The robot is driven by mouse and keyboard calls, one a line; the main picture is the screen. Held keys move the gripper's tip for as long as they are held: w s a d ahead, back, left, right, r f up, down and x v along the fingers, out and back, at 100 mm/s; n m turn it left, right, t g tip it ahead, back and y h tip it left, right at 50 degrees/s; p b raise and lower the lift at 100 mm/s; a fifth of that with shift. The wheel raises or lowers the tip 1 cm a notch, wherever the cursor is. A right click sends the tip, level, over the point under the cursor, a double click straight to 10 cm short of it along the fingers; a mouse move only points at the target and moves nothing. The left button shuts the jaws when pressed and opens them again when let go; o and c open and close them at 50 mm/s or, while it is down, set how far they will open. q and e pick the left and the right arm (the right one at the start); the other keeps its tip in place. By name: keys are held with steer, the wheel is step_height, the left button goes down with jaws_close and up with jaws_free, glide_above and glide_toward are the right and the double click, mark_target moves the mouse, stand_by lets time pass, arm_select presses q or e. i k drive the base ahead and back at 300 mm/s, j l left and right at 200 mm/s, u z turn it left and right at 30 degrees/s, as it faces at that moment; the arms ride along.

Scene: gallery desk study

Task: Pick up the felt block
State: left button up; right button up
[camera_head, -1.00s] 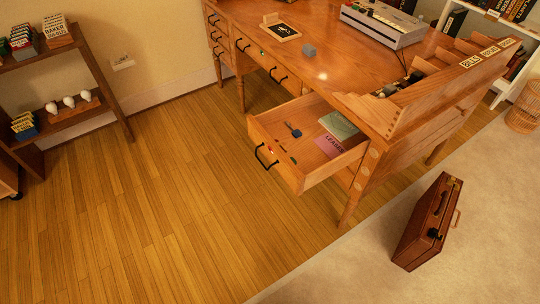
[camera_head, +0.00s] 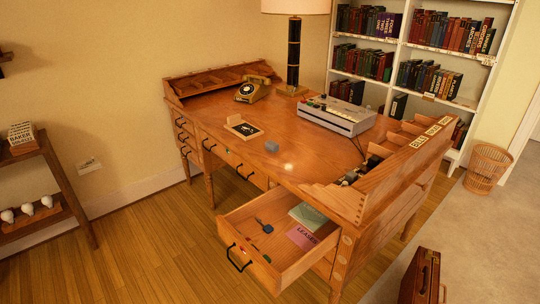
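A small grey block (camera_head: 271,146), which looks like the felt block, sits on the wooden desk (camera_head: 310,160) near its front edge. It lies just right of a small wooden tray with a dark card (camera_head: 243,127). Nothing touches the block. Neither of my grippers shows in the head view.
An open drawer (camera_head: 282,268) juts out from the desk's front right, holding a green booklet, a pink booklet and small items. A grey machine (camera_head: 340,115), a telephone (camera_head: 253,89) and a lamp (camera_head: 293,55) stand on the desk. A brown case (camera_head: 420,277) stands at lower right.

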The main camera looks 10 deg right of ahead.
mark_target(271, 145)
steer(key=i+j+z, duration=0.15)
steer(key=i+j, duration=0.25)
steer(key=i+j+z, duration=0.1)
steer(key=i+j, duration=0.3)
steer(key=i+j+z, duration=0.15)
steer(key=i+j, duration=0.2)
steer(key=j, duration=0.25)
